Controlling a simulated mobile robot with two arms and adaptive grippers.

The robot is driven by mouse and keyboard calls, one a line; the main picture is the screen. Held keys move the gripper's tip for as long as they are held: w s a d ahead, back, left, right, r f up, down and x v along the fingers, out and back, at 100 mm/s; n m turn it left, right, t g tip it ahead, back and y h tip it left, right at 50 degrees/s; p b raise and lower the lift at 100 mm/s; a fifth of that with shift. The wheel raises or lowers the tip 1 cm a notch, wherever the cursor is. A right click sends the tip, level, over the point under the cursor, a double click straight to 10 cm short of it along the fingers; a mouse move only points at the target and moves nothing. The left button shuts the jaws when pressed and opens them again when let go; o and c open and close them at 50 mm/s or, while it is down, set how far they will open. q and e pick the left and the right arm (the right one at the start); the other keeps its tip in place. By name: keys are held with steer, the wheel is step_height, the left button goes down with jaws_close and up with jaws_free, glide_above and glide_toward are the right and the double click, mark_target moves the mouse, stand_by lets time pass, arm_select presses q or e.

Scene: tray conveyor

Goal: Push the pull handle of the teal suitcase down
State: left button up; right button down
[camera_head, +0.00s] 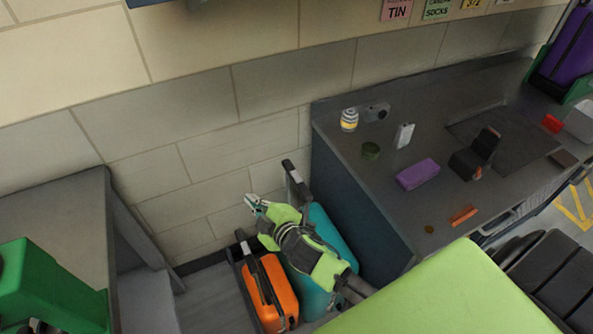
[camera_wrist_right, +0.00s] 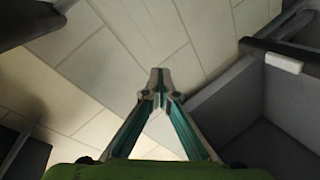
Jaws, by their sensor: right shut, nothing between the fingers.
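The teal suitcase (camera_head: 335,243) stands upright beside the counter in the head view, partly hidden by my right arm. Its pull handle (camera_head: 291,172) is extended, with a dark grip on pale poles. My right gripper (camera_head: 249,201) is shut and empty. In the head view its fingertips show left of the handle and apart from the grip. The shut fingertips (camera_wrist_right: 160,80) also show in the right wrist view, against the tiled wall. I cannot surely make out the handle in that view. My left gripper is not in view.
An orange suitcase (camera_head: 269,293) with a dark handle stands just left of the teal one. The counter (camera_head: 370,205) on the right holds a purple box (camera_head: 418,174), a jar (camera_head: 349,119) and other small items. A tiled wall (camera_head: 190,160) rises behind.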

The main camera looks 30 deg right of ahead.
steer(key=w+a+r+n+t+y+p, duration=0.1)
steer(key=a+r+n+t+y, duration=0.2)
steer(key=r, duration=0.8)
steer(key=w+a+r+n+t+y, duration=0.1)
steer(key=w+a+r+n+y, duration=0.3)
steer(key=r, duration=0.7)
steer(key=s+a+r+n+g+y, duration=0.35)
steer(key=a+n+g, duration=0.3)
steer(key=n, duration=0.55)
steer(key=s+a+r+n+g+y, duration=0.2)
steer(key=s+a+n+g+y, duration=0.3)
steer(key=a+n, duration=0.45)
steer(key=s+d+f+n+g+h+p, duration=0.1)
steer(key=d+f+n+g+h, duration=0.5)
steer(key=d+f+n+h, duration=0.55)
steer(key=w+d+n+h, duration=0.1)
steer(key=d+h, duration=0.6)
steer(key=d, duration=1.5)
steer(key=shift+w+d+r+n, duration=0.2)
steer(key=shift+w+d+n, duration=0.1)
steer(key=shift+w, duration=0.4)
